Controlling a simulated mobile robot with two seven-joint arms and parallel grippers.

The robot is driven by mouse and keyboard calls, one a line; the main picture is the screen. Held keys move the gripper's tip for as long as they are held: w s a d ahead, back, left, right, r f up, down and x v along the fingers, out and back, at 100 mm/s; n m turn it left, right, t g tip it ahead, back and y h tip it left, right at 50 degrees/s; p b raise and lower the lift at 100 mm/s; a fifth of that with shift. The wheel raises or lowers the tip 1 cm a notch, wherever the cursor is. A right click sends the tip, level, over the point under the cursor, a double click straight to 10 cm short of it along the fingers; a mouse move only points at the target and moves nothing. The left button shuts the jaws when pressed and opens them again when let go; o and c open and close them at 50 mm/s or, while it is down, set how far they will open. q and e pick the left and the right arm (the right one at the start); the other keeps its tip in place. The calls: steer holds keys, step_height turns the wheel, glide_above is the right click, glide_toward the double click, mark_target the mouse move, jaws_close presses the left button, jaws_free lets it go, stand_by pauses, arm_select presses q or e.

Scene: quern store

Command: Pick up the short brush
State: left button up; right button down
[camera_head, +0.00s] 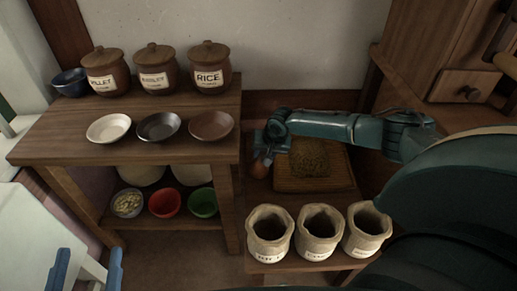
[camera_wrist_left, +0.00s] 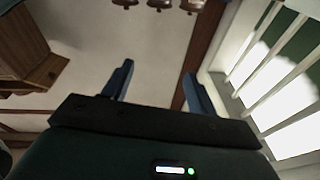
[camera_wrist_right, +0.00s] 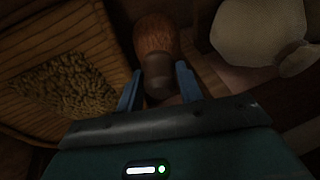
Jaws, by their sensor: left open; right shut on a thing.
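The short brush shows in the right wrist view as a reddish-brown rounded head (camera_wrist_right: 156,36) with a darker grey-brown grip (camera_wrist_right: 158,76) between my fingers. My right gripper (camera_wrist_right: 158,88) is shut on that grip. In the head view my right gripper (camera_head: 265,153) is at the left edge of the tray of grain, and the brush's brown head (camera_head: 258,169) shows just below it. Whether the brush touches the surface under it, I cannot tell. My left gripper (camera_head: 87,270) is open and empty at the lower left; its spread fingers (camera_wrist_left: 160,88) show in the left wrist view.
A wooden tray (camera_head: 312,185) of grain stands beside my right gripper, behind several open sacks (camera_head: 320,225). The wooden table (camera_head: 60,135) at left bears lidded jars (camera_head: 208,70) and shallow bowls (camera_head: 158,126). More bowls (camera_head: 165,202) stand on its lower shelf.

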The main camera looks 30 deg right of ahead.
steer(key=shift+t+y, duration=0.3)
steer(key=shift+y, duration=0.1)
steer(key=r+p, duration=0.2)
steer(key=p, duration=0.1)
steer(key=s+d+r+p, duration=0.1)
steer(key=shift+d+r, duration=0.1)
steer(key=shift+r, duration=0.3)
step_height(320, 180, up, 8)
steer(key=s+d+p, duration=0.1)
steer(key=d+p, duration=0.1)
steer(key=p, duration=0.7)
arm_select(q)
steer(key=s+a+r+n+g+y+p, duration=0.2)
steer(key=a+r+n+g+y+p, duration=0.2)
steer(key=r, duration=0.3)
steer(key=shift+s+a+r+n+y+p, duration=0.25)
steer(key=shift+a+y+p, duration=0.25)
steer(key=shift+a+p, duration=0.25)
arm_select(e)
steer(key=s+d+g+h, duration=0.1)
steer(key=s+d, duration=0.5)
steer(key=d, duration=0.2)
steer(key=s+d+g+h, duration=0.1)
steer(key=s+d, duration=0.5)
steer(key=d, duration=0.3)
steer(key=shift+r+h, duration=0.25)
steer(key=shift+h, duration=0.15)
